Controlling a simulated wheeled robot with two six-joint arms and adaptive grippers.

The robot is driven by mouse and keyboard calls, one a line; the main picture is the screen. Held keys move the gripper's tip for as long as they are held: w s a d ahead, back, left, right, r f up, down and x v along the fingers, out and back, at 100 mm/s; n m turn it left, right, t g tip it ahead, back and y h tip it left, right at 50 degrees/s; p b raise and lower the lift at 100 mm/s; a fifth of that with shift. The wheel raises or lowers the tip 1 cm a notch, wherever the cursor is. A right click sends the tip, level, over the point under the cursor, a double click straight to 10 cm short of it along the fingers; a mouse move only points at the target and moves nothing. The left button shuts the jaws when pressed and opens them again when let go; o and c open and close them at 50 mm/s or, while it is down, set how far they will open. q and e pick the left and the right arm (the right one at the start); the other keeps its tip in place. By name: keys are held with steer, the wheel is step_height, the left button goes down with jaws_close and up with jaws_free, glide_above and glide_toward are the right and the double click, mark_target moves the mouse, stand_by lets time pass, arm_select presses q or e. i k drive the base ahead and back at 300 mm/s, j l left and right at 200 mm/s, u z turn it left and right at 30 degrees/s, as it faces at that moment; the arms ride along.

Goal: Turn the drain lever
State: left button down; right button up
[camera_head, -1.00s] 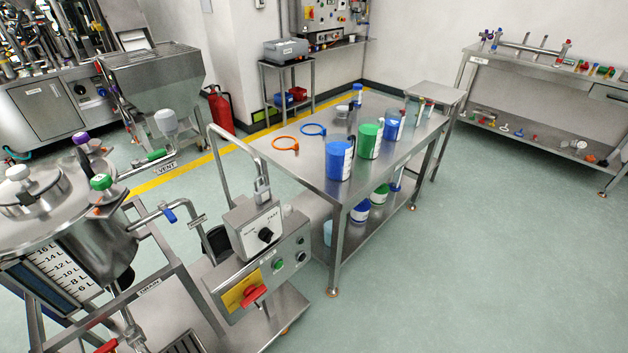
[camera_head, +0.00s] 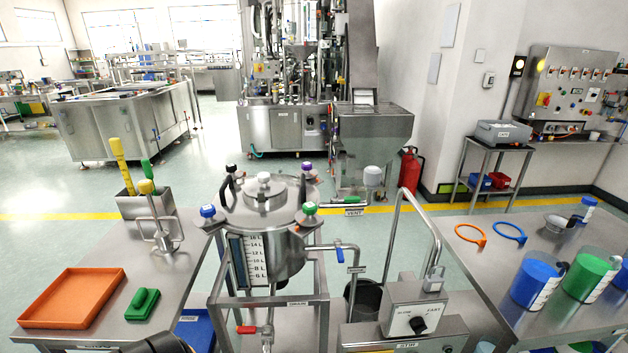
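The red drain lever (camera_head: 246,329) is on the pipe under the steel tank (camera_head: 266,240), at the bottom centre of the head view. It points left, roughly level, from the vertical outlet pipe (camera_head: 268,322). A DRAIN label (camera_head: 297,302) is on the frame rail just above it. A second lever, blue (camera_head: 339,251), is on the side pipe to the right of the tank. Neither of my grippers is identifiable in the view.
A steel frame (camera_head: 225,301) surrounds the drain pipe. A table with an orange tray (camera_head: 72,297) and green brush (camera_head: 142,303) stands left. The control box (camera_head: 414,307) and a table with blue (camera_head: 537,284) and green (camera_head: 590,277) containers stand right.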

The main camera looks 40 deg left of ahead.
mark_target(266, 330)
steer(key=u, duration=1.95)
